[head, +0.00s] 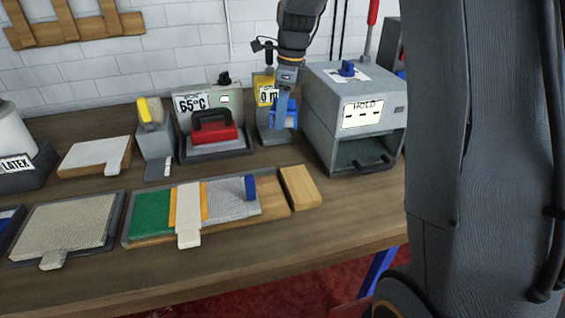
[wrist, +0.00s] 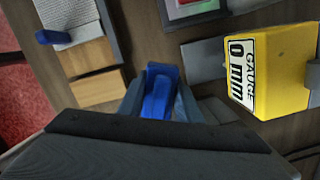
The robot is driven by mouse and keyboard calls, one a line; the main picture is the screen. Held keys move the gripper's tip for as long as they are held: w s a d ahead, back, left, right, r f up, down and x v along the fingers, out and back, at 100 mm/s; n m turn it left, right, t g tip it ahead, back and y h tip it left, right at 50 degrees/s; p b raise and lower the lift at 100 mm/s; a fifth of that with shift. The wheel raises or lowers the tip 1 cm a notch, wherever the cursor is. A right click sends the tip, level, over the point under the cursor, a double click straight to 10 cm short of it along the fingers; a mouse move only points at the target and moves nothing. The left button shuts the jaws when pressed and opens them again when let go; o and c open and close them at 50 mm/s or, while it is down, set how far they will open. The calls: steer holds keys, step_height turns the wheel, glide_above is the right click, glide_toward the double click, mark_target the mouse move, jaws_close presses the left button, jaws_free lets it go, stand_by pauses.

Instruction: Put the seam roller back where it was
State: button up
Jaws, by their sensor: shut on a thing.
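My gripper (head: 285,100) is shut on a blue piece (head: 284,117), low in front of the yellow gauge at the back of the bench. In the wrist view the blue piece (wrist: 158,94) stands between both fingers, beside the gauge. I cannot tell whether it is the seam roller; its lower end is unclear. A yellow and grey tool (head: 150,111) sits upright in a grey block stand (head: 155,145) further left. Another blue upright piece (head: 250,187) stands on the grey sample on the board.
The yellow gauge (wrist: 272,68) reads 0 mm. A grey box marked HOLD (head: 345,115) stands close on the right. The board (head: 272,195) and a wood block (head: 300,187) lie in front. Bare bench shows between.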

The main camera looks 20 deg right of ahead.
mark_target(280, 156)
steer(key=shift+f+p, duration=1)
steer(key=shift+f, duration=4.2)
steer(key=o, duration=1.1)
steer(key=shift+f, duration=0.15)
steer(key=shift+o, duration=0.5)
steer(key=r+b, duration=0.1)
steer(key=r, duration=0.3)
steer(key=d+r, duration=0.1)
steer(key=r, duration=0.3)
steer(key=r+b, duration=0.1)
steer(key=r, duration=0.3)
steer(key=shift+s+d+r+b, duration=0.15)
steer(key=shift+s+d+b, duration=0.1)
steer(key=shift+s+b, duration=0.05)
